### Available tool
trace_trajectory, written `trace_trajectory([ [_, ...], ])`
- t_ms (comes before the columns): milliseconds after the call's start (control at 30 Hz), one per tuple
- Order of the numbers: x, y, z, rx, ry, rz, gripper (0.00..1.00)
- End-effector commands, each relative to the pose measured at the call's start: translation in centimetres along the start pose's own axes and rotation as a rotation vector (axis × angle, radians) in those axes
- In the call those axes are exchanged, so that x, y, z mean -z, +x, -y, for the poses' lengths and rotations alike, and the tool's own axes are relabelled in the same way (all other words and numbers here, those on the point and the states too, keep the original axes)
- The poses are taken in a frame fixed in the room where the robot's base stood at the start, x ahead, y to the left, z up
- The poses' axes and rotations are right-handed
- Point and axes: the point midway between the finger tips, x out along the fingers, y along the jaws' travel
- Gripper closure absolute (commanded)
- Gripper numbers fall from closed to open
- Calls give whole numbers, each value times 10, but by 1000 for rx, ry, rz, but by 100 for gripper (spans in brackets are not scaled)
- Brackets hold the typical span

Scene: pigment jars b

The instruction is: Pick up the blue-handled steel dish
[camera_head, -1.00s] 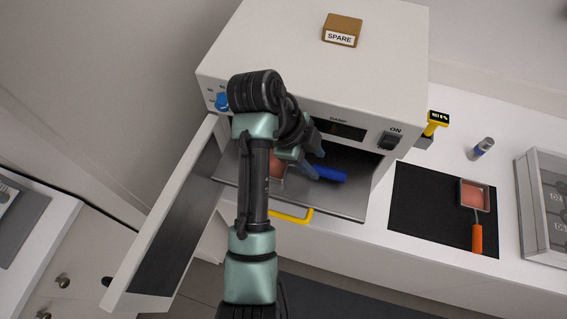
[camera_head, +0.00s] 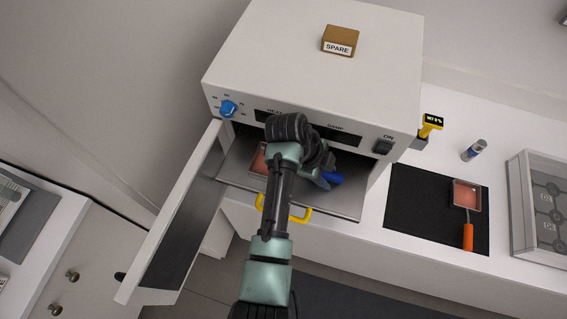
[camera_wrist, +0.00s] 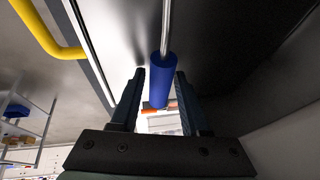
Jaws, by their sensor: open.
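The blue-handled steel dish (camera_head: 259,160) lies on the pulled-out shelf of the white oven, with reddish pigment in it. My arm hides part of it. Its blue handle (camera_head: 334,178) points right, and only its end shows in the head view. In the wrist view the handle (camera_wrist: 159,88) and its thin steel rod show, but the dish itself does not. My gripper (camera_wrist: 159,72) is open, with one finger on each side of the handle. Gaps show between the fingers and the handle. In the head view my gripper (camera_head: 320,180) is partly hidden by my wrist.
The oven (camera_head: 300,65) has its door (camera_head: 180,225) swung open at left, and a yellow shelf handle (camera_head: 300,214) in front. A dish with an orange handle (camera_head: 468,236) lies on a black mat (camera_head: 420,215) at right. A brown SPARE block (camera_head: 341,38) sits on top.

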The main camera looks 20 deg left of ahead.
Motion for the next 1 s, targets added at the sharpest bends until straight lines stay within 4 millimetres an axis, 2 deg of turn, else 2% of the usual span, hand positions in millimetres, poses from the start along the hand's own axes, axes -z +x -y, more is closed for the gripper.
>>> trace_trajectory([
  [67, 0, 0, 0, 0, 0, 0, 58],
  [300, 0, 0, 0, 0, 0, 0, 100],
  [1000, 0, -1, 1, 2, 0, 0, 100],
])
